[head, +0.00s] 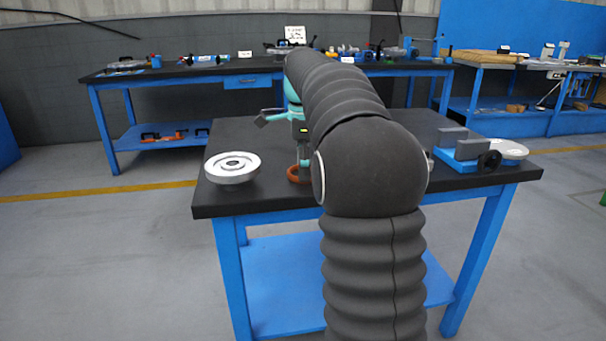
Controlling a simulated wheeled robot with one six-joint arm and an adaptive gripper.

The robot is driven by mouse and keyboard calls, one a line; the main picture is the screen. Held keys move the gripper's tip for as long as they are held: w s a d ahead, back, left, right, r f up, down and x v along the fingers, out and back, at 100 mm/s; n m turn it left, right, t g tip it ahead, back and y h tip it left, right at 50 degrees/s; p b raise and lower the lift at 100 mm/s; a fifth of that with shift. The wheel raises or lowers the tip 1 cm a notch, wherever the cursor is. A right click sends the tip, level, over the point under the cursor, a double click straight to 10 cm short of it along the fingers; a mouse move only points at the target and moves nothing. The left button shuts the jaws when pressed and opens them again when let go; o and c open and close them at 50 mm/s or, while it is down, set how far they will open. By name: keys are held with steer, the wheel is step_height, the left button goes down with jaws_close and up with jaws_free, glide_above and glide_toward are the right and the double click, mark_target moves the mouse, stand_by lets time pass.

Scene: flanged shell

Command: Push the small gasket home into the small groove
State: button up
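A pale grey flanged shell (232,163), round with concentric rings on its top face, sits at the left front of the dark table. The small groove cannot be made out in it at this size. A brown-orange ring (293,175) is on or just above the table to the right of the shell; I cannot tell whether it is the small gasket. My gripper (304,164) points down at this ring. My arm hides part of the gripper and the ring's right side, so I cannot tell whether the fingers hold it.
The dark table top (245,133) has clear room behind the shell. A blue vise (462,153) with grey jaws and a pale disc (508,149) are at its right end. My arm covers the table's middle. Another workbench (180,70) with tools stands behind.

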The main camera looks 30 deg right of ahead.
steer(key=c, duration=0.4)
steer(key=shift+r, duration=0.15)
